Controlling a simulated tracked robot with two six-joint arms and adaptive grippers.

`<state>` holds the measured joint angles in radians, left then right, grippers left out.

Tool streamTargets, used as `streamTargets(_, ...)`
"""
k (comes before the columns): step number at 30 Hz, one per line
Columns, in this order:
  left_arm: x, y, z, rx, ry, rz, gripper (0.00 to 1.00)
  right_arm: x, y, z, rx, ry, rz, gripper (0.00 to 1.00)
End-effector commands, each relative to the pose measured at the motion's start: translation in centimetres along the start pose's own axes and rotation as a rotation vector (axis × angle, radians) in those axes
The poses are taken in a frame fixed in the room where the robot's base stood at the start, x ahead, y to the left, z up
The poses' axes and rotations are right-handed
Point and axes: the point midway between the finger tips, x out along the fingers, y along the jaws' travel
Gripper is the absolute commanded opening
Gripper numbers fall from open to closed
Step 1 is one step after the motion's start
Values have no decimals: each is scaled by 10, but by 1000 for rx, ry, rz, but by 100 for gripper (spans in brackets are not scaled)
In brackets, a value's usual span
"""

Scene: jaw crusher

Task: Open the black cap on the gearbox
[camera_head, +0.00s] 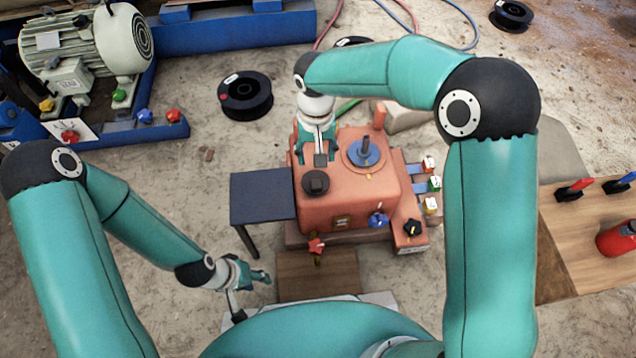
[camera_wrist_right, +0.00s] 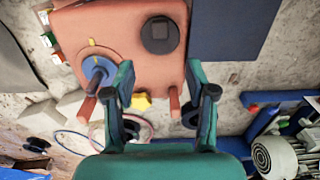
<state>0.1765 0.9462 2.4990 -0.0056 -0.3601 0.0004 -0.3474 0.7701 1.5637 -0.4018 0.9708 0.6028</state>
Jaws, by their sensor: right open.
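The gearbox (camera_head: 350,200) is an orange-red box in the middle of the head view; it also fills the top of the right wrist view (camera_wrist_right: 125,20). The black cap (camera_head: 316,182) is a round, dark cap on its top, at the left near corner. In the right wrist view the cap (camera_wrist_right: 160,35) sits beyond the fingertips, between their lines. My right gripper (camera_head: 317,154) is open and empty above the gearbox top, behind the cap and apart from it. My left gripper (camera_head: 263,277) hangs low, left of the gearbox, apart from it; its jaw opening is unclear.
A blue disc with a post (camera_head: 366,151) stands on the gearbox top, right of the cap. A dark side table (camera_head: 262,198) adjoins the gearbox's left. Red, blue and black knobs are at its front. A wooden table (camera_head: 575,250) with tools is at right; a motor (camera_head: 85,45) at upper left.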

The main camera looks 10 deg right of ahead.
Motion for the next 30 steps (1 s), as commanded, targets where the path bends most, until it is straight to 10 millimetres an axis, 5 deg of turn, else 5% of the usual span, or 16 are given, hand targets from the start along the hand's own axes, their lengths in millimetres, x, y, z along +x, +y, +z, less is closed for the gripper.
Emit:
streamTargets(6, 22, -8, 0, 0, 0, 0, 40, 55, 0, 1, -2, -4, 1, 56)
streamTargets(15, 40, -14, 0, 0, 0, 0, 40, 109, 0, 0, -1, -2, 0, 56)
streamTargets(30, 45, -16, 0, 0, 0, 0, 40, 126, 0, 0, -1, 0, 0, 56)
